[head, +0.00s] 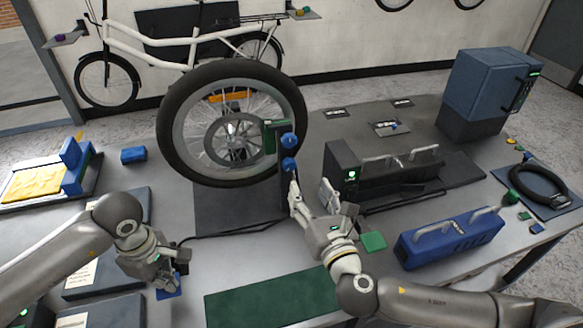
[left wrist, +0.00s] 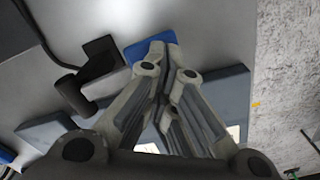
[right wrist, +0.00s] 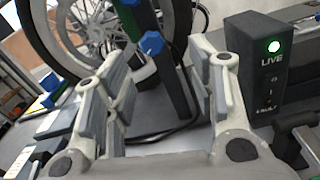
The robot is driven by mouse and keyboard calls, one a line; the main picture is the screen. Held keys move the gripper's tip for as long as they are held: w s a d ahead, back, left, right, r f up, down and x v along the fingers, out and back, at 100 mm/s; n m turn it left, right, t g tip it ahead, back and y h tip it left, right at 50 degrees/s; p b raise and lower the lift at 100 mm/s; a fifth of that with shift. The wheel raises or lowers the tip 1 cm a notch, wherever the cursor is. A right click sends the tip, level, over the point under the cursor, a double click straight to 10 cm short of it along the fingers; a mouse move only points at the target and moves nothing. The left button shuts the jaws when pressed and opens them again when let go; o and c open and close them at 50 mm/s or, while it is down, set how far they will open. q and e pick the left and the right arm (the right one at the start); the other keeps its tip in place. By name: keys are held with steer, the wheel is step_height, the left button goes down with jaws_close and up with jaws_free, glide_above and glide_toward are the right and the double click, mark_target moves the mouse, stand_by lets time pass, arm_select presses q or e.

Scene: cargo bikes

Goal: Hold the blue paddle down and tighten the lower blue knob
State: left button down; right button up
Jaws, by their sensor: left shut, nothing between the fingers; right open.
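The blue paddle (head: 168,293) lies low at the left front, partly hidden under my left gripper (head: 172,281). In the left wrist view the paddle (left wrist: 150,48) shows just beyond the closed fingertips (left wrist: 163,55); whether they touch it I cannot tell. The lower blue knob (head: 288,164) sits on a dark post beside the wheel, under an upper blue knob (head: 288,140). My right gripper (head: 309,188) is open and empty, just below and in front of the lower knob. In the right wrist view the lower knob (right wrist: 151,43) shows between the spread fingers, beyond them.
The bike wheel (head: 172,130) stands upright left of the post. A black box with a green light (head: 343,172) is close right of my right gripper. A blue toolbox (head: 450,240) and a green mat (head: 270,297) lie on the grey bench. A dark cable runs along the bench.

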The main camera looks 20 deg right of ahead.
mark_target(291, 167)
steer(key=shift+m, duration=0.3)
steer(key=w, duration=0.3)
steer(key=w+a, duration=0.1)
steer(key=w, duration=0.5)
steer(key=shift+w+a, duration=0.2)
steer(key=shift+a, duration=0.05)
steer(key=shift+c, duration=0.4)
steer(key=shift+f, duration=0.1)
steer(key=c, duration=0.9)
